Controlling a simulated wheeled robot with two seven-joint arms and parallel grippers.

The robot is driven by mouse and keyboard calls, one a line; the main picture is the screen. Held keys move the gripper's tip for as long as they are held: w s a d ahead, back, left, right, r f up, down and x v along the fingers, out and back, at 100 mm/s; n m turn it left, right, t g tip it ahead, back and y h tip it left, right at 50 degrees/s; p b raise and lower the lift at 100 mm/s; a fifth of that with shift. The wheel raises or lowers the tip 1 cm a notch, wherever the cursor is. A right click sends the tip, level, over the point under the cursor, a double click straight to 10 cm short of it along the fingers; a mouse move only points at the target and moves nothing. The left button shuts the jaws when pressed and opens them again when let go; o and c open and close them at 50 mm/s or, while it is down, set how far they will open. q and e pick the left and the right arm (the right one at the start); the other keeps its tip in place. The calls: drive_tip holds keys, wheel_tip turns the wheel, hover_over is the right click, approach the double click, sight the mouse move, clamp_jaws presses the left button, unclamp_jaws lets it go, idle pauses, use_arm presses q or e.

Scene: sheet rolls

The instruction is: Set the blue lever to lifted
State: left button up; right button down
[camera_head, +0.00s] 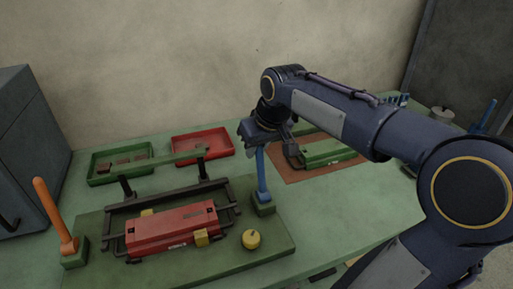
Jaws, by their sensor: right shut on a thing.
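The blue lever (262,174) stands nearly upright on a small green base block (264,205) at the right back corner of the dark green board (200,262). My right gripper (261,147) is over the lever's top and is shut on it. The fingers and wrist hide the lever's upper end. My left gripper is not in view.
An orange lever (53,210) leans left at the board's left side. A red block (172,229) lies in a black frame there, near a yellow knob (251,239). Behind are a green tray (104,177) and a red tray (184,148). A grey box (30,140) stands left.

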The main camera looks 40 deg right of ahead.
drive_tip(key=s+t+b, duration=0.1)
drive_tip(key=s+b, duration=0.1)
drive_tip(key=b, duration=0.2)
drive_tip(key=s+a+t+h+b, duration=0.1)
drive_tip(key=s+t+b, duration=0.1)
drive_tip(key=b, duration=0.2)
drive_tip(key=s+a+t+b, duration=0.1)
drive_tip(key=s+t+b, duration=0.1)
drive_tip(key=b, duration=0.2)
drive_tip(key=shift+f+h, duration=0.3)
drive_tip(key=shift+f, duration=0.05)
drive_tip(key=t+h+b, duration=0.2)
drive_tip(key=t+b, duration=0.4)
drive_tip(key=b, duration=1)
approach(258, 167)
drive_tip(key=shift+s+a+f+n, duration=0.2)
drive_tip(key=shift+s+f+n, duration=0.15)
drive_tip(key=shift+n, duration=0.05)
drive_tip(key=c, duration=1.3)
unclamp_jaws()
drive_tip(key=shift+t, duration=0.3)
drive_tip(key=shift+s, duration=0.1)
drive_tip(key=p+v, duration=0.1)
drive_tip(key=v, duration=0.6)
drive_tip(key=shift+s+p, duration=0.4)
